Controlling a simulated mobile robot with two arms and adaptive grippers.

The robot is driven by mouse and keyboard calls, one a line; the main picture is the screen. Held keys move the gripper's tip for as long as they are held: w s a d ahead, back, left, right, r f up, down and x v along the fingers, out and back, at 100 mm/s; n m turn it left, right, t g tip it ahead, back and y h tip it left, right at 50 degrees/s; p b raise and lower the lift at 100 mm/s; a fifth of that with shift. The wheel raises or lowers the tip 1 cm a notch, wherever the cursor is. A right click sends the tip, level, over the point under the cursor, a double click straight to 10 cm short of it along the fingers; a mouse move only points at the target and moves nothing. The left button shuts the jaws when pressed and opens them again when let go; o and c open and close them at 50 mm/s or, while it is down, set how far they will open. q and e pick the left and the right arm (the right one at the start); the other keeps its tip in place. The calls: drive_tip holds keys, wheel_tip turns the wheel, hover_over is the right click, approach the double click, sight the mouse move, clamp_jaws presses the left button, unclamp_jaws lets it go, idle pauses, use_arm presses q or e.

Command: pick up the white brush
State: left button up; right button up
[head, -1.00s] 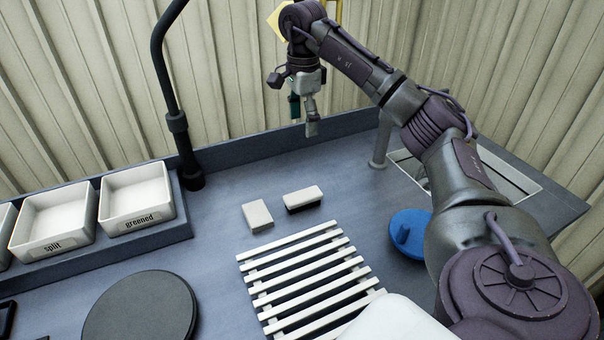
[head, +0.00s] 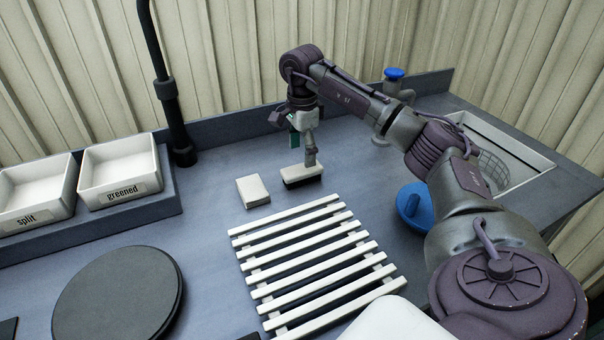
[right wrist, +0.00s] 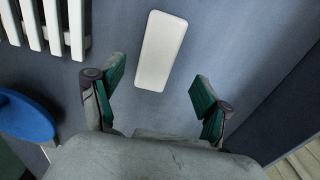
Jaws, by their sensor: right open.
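The white brush (head: 305,171) has a pale top and dark bristles beneath. It lies on the grey worktop behind the slatted rack. In the right wrist view the brush's white top (right wrist: 161,50) lies ahead of and between the open green-padded fingers (right wrist: 158,78). No contact shows there. My left gripper is not in view.
A plain pale block (head: 253,191) lies just left of the brush. The white slatted rack (head: 300,250) is in front. A "greened" bin (head: 120,168) and a dark round disc (head: 118,300) are left.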

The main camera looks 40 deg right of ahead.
sight(302, 168)
wheel_tip(302, 168, down, 6)
drive_tip(key=shift+s+a+r+p, duration=0.15)
drive_tip(key=shift+p, duration=0.4)
drive_tip(key=c, duration=1.3)
